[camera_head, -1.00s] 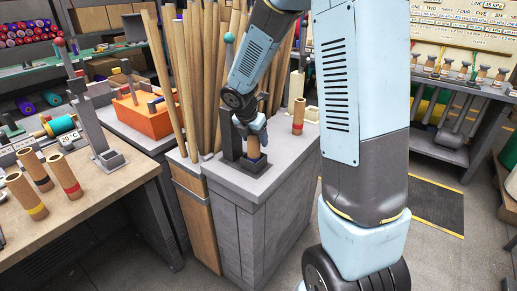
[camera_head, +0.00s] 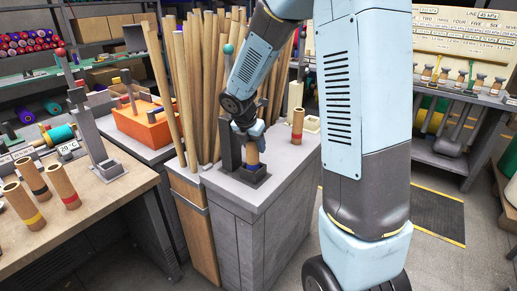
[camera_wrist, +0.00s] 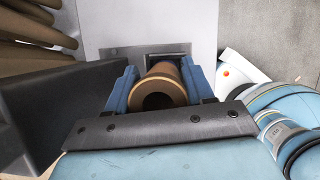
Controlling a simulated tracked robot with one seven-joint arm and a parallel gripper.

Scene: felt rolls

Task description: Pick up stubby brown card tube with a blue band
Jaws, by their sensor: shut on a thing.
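My gripper (camera_head: 249,130) is shut on a stubby brown card tube (camera_head: 252,153) at the dark square holder (camera_head: 244,175) on the grey cabinet. The tube is upright, with its lower end at or just above the holder; the exact gap cannot be told. In the wrist view, the tube's open round end (camera_wrist: 158,95) sits between the two blue fingers of my gripper (camera_wrist: 160,85). No blue band shows clearly on the tube now; the fingers and holder hide part of it.
A dark upright post (camera_head: 230,140) stands close beside the held tube. Another brown tube with a red band (camera_head: 297,125) stands further right on the cabinet. Long brown rolls (camera_head: 185,90) lean behind. Several banded tubes stand on the wooden table (camera_head: 95,205) at left.

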